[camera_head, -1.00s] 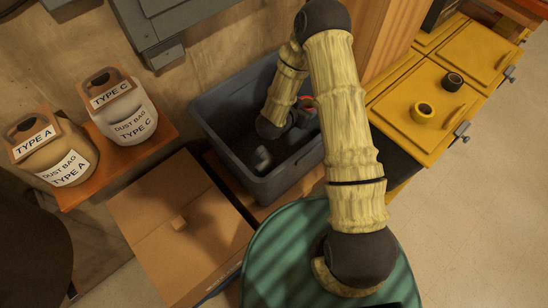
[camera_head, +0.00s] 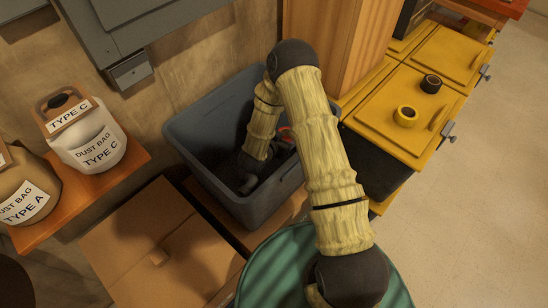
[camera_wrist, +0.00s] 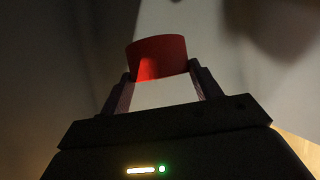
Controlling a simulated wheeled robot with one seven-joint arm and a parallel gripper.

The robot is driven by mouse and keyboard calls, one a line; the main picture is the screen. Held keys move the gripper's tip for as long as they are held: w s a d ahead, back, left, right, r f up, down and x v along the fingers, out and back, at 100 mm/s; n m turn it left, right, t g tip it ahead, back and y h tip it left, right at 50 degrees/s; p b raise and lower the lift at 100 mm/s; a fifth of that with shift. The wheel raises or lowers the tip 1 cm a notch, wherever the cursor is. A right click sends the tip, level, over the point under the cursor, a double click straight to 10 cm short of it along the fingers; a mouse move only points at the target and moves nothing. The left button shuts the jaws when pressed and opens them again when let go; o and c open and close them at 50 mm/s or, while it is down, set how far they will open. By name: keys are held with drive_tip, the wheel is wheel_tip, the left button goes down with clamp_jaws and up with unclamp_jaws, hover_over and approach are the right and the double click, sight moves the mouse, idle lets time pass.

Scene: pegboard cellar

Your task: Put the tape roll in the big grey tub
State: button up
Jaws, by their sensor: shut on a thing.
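The big grey tub (camera_head: 185,150) stands against the wall in the head view, and my arm reaches down into it. In the wrist view my gripper (camera_wrist: 161,78) is shut on a red tape roll (camera_wrist: 158,52), which shows as a curved red band between the fingertips. A small red patch beside my forearm in the head view, inside the tub's right side, looks like the same roll. My arm hides most of the gripper there, and I cannot tell whether the roll touches the tub.
A brown box (camera_head: 150,225) stands in front of the tub. Type C (camera_head: 88,140) and Type A (camera_head: 22,195) dust bag containers stand on an orange shelf at left. The floor at right is clear.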

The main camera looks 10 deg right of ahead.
drive_tip(key=shift+f, duration=1.75)
drive_tip(key=shift+f+b, duration=0.3)
drive_tip(key=shift+f, duration=1.6)
drive_tip(key=shift+f, duration=0.35)
drive_tip(key=shift+f+b, duration=0.25)
drive_tip(key=shift+b, duration=0.05)
drive_tip(key=o, duration=1)
drive_tip(key=shift+o, duration=0.2)
